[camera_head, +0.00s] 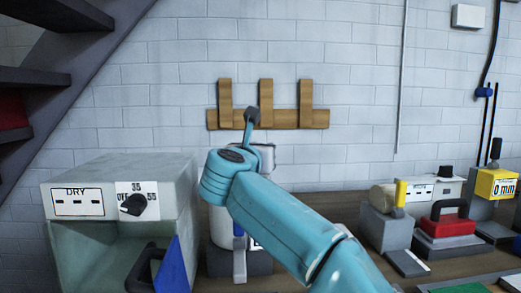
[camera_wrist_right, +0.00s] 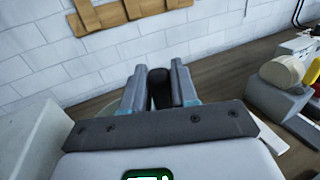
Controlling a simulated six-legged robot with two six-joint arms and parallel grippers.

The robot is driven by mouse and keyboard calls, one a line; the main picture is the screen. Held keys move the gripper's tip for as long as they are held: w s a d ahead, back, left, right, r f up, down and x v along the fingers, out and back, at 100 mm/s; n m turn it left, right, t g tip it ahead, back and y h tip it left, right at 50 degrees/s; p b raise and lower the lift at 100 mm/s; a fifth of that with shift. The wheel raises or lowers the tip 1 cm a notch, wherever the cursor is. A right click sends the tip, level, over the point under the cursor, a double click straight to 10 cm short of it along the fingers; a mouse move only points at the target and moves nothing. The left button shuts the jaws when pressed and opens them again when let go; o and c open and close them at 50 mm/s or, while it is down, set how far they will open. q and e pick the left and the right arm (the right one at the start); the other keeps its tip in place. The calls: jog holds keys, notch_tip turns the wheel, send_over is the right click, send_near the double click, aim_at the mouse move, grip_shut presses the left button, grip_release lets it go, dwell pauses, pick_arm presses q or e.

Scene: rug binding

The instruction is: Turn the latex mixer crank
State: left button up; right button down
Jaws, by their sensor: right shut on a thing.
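The latex mixer looks like a white drum (camera_head: 219,228) on a grey base, with a small tap in front; my right arm covers much of it. My teal right arm reaches over the drum from the lower right, and its wrist hides the gripper in the head view. My left gripper is not in view.
A grey drying box (camera_head: 118,180) with a dial stands left of the drum; a black handle and blue panel (camera_head: 174,268) are at its front. A wooden rack (camera_head: 268,118) hangs on the wall.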

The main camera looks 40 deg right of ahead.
jog(key=shift+f, duration=0.15)
jog(key=c, duration=1)
grip_release()
jog(key=shift+w, duration=0.1)
jog(key=shift+o, duration=0.2)
jog(key=shift+a, duration=0.1)
jog(key=shift+s+a, duration=0.3)
jog(key=b+v, duration=0.2)
jog(key=v, duration=1.3)
jog(key=shift+s, duration=0.2)
